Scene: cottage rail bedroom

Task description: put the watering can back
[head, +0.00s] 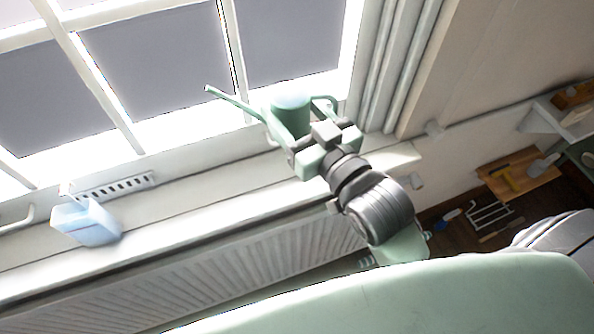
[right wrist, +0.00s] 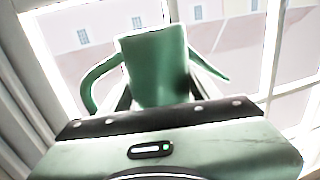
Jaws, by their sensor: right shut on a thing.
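The green watering can (head: 291,114) is at the window, over the right part of the white windowsill (head: 200,208). Its long spout points up and left, and its handle is on the right. My right gripper (head: 306,147) is shut on the can. In the right wrist view the can (right wrist: 157,68) stands roughly upright between the fingers (right wrist: 160,98), with its handle to the left and spout to the right. I cannot tell whether its base touches the sill. My left gripper is not in view.
A light blue container (head: 86,222) and a white slotted rack (head: 112,187) are on the sill to the left. A ribbed radiator (head: 220,262) is below the sill. Curtains (head: 397,65) hang right of the can. A wooden board (head: 519,175) and small tools lie at the lower right.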

